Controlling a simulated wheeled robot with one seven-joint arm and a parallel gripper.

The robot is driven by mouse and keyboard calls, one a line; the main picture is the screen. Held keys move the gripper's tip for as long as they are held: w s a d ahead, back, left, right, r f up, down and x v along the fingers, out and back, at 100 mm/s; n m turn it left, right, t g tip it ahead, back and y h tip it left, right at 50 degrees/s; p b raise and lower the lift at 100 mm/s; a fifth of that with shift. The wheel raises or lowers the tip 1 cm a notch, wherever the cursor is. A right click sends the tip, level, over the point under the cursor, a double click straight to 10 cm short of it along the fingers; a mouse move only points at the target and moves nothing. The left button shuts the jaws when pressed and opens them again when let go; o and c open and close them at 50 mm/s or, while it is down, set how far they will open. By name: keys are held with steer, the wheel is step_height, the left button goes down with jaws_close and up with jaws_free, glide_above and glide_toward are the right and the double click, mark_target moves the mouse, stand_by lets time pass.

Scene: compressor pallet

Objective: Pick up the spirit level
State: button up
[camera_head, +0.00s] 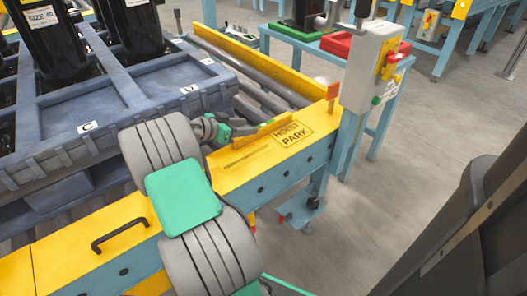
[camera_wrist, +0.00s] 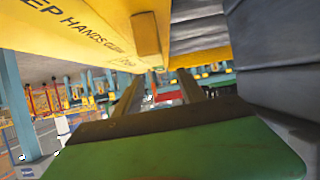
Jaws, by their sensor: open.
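A slim yellow bar (camera_head: 268,130), which looks like the spirit level, lies on the yellow top of the conveyor's side rail beside the "HOIST PARK" label. It blends with the yellow rail, so its outline is hard to make out. My gripper (camera_head: 236,128) is at the near left end of this bar, low over the rail, with its fingers partly hidden by my wrist. In the wrist view my gripper (camera_wrist: 160,74) shows two dark fingers apart, with only distant background visible between them. I cannot tell whether a finger touches the bar.
A grey-blue pallet (camera_head: 130,90) with black compressors stands left of my gripper. A grey control box (camera_head: 367,65) rises at the rail's far end. A black handle (camera_head: 119,235) sits on the near rail. Grey rollers (camera_head: 250,72) lie behind. Floor right of the rail is open.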

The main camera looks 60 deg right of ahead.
mark_target(264, 125)
steer(key=b+x, duration=0.3)
steer(key=x, duration=0.5)
steer(key=shift+s+d, duration=0.25)
steer(key=shift+d, duration=0.1)
jaws_close()
steer(key=shift+r, duration=0.1)
